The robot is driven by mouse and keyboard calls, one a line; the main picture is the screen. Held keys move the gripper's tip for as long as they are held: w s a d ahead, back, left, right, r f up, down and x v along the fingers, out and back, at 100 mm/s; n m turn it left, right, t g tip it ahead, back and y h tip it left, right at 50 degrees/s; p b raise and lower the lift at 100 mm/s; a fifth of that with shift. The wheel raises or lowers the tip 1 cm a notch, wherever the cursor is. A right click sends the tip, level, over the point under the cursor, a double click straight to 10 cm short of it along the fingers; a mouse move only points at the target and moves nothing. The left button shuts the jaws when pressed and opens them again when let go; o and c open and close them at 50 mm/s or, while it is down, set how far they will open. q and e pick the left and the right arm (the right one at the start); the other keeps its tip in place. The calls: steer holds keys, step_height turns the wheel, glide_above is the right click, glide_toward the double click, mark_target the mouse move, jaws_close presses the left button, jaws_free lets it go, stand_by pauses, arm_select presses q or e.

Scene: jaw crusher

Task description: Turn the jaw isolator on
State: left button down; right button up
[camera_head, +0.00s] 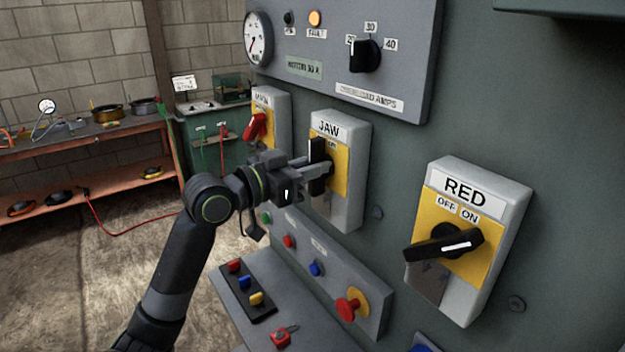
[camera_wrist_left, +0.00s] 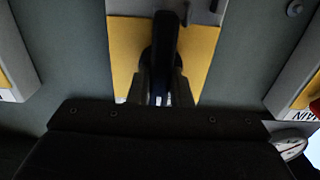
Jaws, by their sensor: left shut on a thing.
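The jaw isolator (camera_head: 341,215) is a grey box with a white JAW label and a yellow plate, mounted on the green panel in the head view. Its black handle (camera_head: 317,152) stands about upright, with part of an ON label showing just right of its top. My left gripper (camera_head: 312,168) reaches in from the left and is shut on this handle. In the left wrist view the black handle (camera_wrist_left: 165,45) runs down between the two fingers (camera_wrist_left: 162,88) in front of the yellow plate (camera_wrist_left: 126,50). The fingers hide the handle's middle. My right gripper is not in view.
The RED isolator (camera_head: 473,205), its black handle turned sideways, is to the right. The MAIN isolator (camera_head: 270,105) with a red handle is left of the jaw one. Below are a button strip (camera_head: 330,280) and a red mushroom button (camera_head: 350,306). A gauge panel (camera_head: 400,30) is above.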

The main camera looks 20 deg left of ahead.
arm_select(q)
steer(key=m+b, duration=0.4)
steer(key=m, duration=0.1)
steer(key=shift+s+d+f, duration=0.1)
steer(key=shift+f, duration=0.15)
steer(key=shift+r+m+b, duration=0.1)
steer(key=shift+m+b, duration=1.15)
steer(key=shift+m, duration=0.85)
steer(key=c, duration=1.3)
jaws_free()
